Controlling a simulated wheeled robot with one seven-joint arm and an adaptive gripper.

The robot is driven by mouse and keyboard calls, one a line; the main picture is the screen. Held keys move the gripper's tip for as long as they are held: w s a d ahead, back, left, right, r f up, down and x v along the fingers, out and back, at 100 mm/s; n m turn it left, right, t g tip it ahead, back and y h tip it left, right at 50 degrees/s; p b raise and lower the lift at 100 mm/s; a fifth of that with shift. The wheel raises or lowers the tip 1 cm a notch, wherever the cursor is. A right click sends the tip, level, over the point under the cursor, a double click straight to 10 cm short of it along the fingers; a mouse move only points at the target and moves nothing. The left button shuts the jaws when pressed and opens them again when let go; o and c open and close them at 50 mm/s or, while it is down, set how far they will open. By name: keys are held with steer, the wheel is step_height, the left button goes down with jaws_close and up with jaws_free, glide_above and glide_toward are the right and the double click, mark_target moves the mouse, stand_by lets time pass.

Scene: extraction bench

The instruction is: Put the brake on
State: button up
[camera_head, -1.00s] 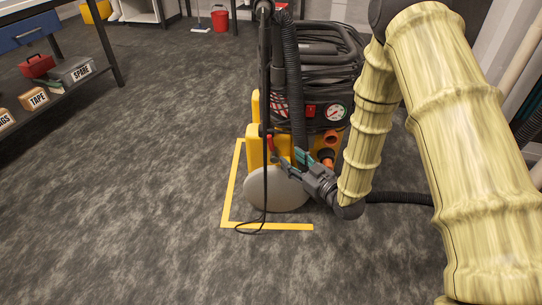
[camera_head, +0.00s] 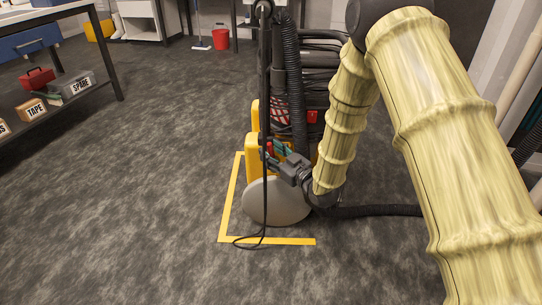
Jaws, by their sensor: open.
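The wheeled extraction machine (camera_head: 253,168) stands upright on the floor, with a yellow body, black hoses and a large grey disc (camera_head: 277,203) low at its near side. A small red part (camera_head: 268,147), perhaps the brake lever, shows beside the yellow body, just at my fingertips. My gripper (camera_head: 272,153) is open, in front of the machine above the grey disc. I cannot tell whether its fingers touch the red part or are around it. My arm hides the machine's right side and its gauge.
Yellow tape (camera_head: 228,205) marks a corner on the floor around the machine. A black hose (camera_head: 375,211) runs right along the floor. The carpet at left and front is clear.

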steer(key=shift+w+a, duration=0.35)
steer(key=shift+w, duration=0.1)
jaws_close()
